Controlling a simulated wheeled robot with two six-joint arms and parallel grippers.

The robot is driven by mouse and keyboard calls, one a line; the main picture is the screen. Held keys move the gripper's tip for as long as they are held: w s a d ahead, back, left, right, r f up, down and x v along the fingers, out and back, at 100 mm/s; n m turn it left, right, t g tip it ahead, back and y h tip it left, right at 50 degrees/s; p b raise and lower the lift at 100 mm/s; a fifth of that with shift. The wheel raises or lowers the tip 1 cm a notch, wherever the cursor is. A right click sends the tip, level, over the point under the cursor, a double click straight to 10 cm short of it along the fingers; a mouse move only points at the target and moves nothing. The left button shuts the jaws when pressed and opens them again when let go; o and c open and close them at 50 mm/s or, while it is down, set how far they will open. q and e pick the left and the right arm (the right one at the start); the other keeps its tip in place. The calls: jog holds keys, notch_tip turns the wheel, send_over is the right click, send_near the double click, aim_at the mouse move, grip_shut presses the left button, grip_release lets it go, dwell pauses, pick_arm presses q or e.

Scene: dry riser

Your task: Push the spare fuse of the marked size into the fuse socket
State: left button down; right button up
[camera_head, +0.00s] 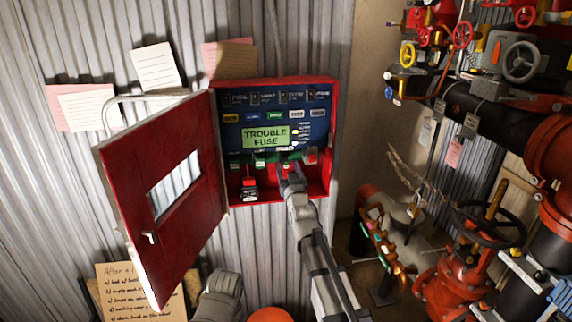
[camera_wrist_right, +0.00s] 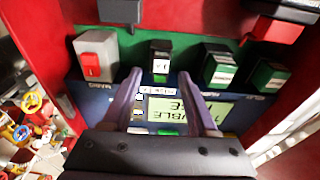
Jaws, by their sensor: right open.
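The fuse panel sits in a red cabinet (camera_head: 329,120); its green display (camera_head: 266,137) reads TROUBLE FUSE. Below it runs a row of small blocks, with a green-and-black one (camera_head: 260,160). In the right wrist view, upside down, a black block with a pale and green label (camera_wrist_right: 160,58) is beyond and between my fingertips. My right gripper (camera_wrist_right: 160,85) is open and empty; it also shows in the head view (camera_head: 286,172) at the cabinet's lower part. A black-and-red piece (camera_head: 249,188) is at the cabinet bottom. Which piece is the marked-size fuse cannot be told.
The red door (camera_head: 175,200) stands open to the left. A grey block with a red switch (camera_wrist_right: 95,58) is beside the row. Red pipes and valve wheels (camera_head: 486,222) fill the right side. Paper notes (camera_head: 155,66) hang on the corrugated wall.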

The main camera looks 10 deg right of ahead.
jog(key=s, duration=0.4)
jog(key=shift+s+f+b, duration=0.3)
jog(key=shift+s+f, duration=0.05)
jog(key=shift+s, duration=0.05)
jog(key=shift+r, duration=0.1)
jog(key=shift+c, duration=1.3)
jog(key=shift+s+d+r+m+p, duration=0.15)
jog(key=shift+s+m+p, duration=0.05)
jog(key=shift+m+p, duration=0.3)
jog(key=shift+c, duration=0.8)
jog(key=m+p, duration=0.1)
jog(key=s+m+g+p, duration=0.1)
jog(key=m, duration=0.1)
jog(key=shift+s+d+r+h, duration=0.2)
jog(key=shift+r+h, duration=0.1)
jog(key=shift+r, duration=0.1)
jog(key=c, duration=0.5)
jog(key=shift+s+a+r+m+p, duration=0.15)
jog(key=shift+s+m+p, duration=0.15)
jog(key=shift+m+p, duration=0.55)
grip_shut()
jog(key=shift+s+a+r+m+g, duration=0.1)
jog(key=shift+s+m+g, duration=0.1)
jog(key=shift+m, duration=0.3)
jog(key=shift+s+a+m+g, duration=0.1)
jog(key=shift+m+g, duration=0.1)
jog(key=shift+m, duration=0.25)
jog(key=shift+w, duration=0.1)
